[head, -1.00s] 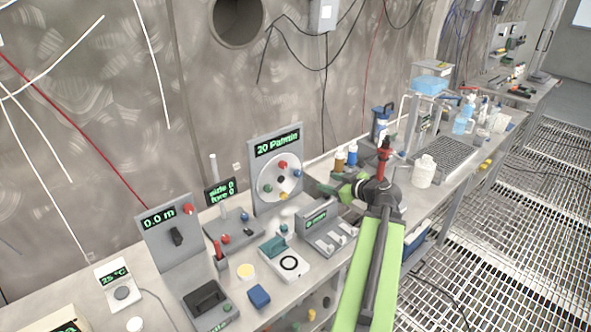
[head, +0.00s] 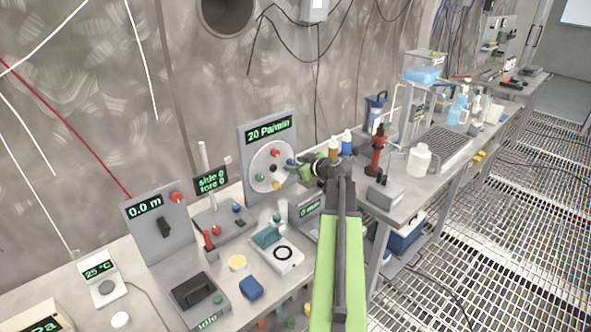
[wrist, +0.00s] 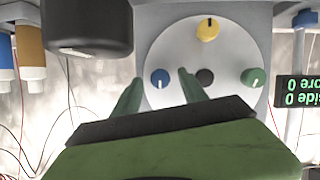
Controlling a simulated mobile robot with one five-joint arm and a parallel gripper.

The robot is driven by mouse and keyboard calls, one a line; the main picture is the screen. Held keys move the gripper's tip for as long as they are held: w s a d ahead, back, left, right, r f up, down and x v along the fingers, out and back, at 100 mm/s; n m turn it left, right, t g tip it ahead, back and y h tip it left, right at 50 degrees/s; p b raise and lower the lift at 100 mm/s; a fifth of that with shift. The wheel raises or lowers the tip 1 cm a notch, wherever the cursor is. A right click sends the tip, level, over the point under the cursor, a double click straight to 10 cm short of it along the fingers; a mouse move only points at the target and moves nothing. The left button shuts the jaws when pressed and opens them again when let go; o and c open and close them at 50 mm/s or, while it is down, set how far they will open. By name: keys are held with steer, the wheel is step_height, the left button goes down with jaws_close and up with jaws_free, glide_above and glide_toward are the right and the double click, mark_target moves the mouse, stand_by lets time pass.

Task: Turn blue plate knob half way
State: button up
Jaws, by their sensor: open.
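The round white plate (head: 264,158) stands upright on a grey panel (head: 246,150) under a display reading 20 Pa/min. The blue knob (head: 290,162) is on its right side, with red, black, green and yellow knobs around it. In the wrist view, which looks upside down, the blue knob (wrist: 160,78) shows between the two green fingertips of my gripper (wrist: 158,86). My gripper (head: 299,170) is open, just right of the plate. I cannot tell whether the fingers touch the knob. The red knob is hidden in the wrist view.
A dark cylinder (wrist: 86,25) is close by in the wrist view. A grey display box (head: 305,208) stands below my arm. Small instruments crowd the bench on the left.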

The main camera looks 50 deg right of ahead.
steer(key=shift+w+f, duration=0.2)
steer(key=shift+w, duration=0.25)
jaws_close()
